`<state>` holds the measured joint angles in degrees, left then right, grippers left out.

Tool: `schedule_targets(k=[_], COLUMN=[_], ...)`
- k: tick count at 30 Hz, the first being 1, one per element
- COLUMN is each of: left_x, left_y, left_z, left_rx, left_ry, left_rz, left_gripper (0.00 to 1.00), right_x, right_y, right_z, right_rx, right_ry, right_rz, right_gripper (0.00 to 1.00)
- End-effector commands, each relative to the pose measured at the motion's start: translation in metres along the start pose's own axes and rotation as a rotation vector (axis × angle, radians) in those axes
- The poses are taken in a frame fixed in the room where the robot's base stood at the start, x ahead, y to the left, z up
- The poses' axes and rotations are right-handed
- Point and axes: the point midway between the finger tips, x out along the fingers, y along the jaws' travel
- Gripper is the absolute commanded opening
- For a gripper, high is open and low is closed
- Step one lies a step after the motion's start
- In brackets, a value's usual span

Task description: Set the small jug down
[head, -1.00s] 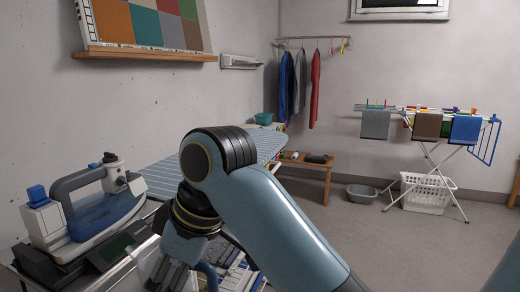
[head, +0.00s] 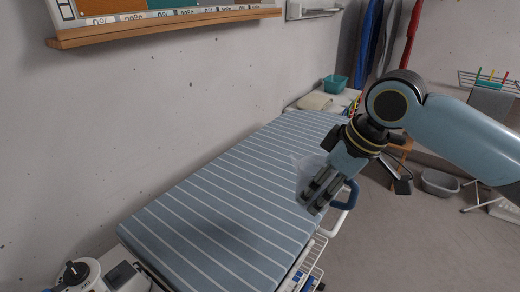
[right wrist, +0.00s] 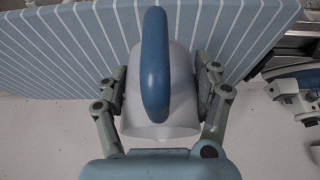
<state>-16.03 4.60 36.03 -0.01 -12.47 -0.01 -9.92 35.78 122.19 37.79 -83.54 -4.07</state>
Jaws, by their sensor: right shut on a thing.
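The small jug (head: 307,171) has a pale translucent body and a blue handle (head: 347,196). My right gripper (head: 316,194) is shut on the jug's body. In the right wrist view the jug (right wrist: 160,100) sits between the two fingers of the gripper (right wrist: 163,95), with its blue handle facing the camera. In the head view the jug appears over the right edge of the striped ironing board (head: 225,200). I cannot tell whether its base touches the board. My left gripper is not in view.
The striped board top is bare. The steam iron (head: 78,275) shows at the lower left. A teal bowl (head: 335,84) and a folded beige cloth (head: 314,101) lie beyond the board's far end. A grey basin (head: 440,183) stands on the floor at right.

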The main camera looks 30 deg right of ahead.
Motion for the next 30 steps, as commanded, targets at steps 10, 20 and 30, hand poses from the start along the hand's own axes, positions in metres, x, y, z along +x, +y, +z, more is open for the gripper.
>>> schedule_targets(k=[10,20,30], left_x=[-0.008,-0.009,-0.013], left_y=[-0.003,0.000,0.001], left_z=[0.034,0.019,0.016], left_rx=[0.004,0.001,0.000], left_ry=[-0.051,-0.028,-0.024], left_rz=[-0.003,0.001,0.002], left_gripper=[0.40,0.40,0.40], right_x=[0.046,0.100,0.137], right_y=[0.013,0.026,0.026], right_z=[-0.038,-0.076,-0.063], right_rx=[0.017,0.010,0.009], right_ry=[0.003,-0.001,-0.004], right_rz=[-0.008,-0.002,-0.002], right_gripper=[0.29,0.29,0.29])
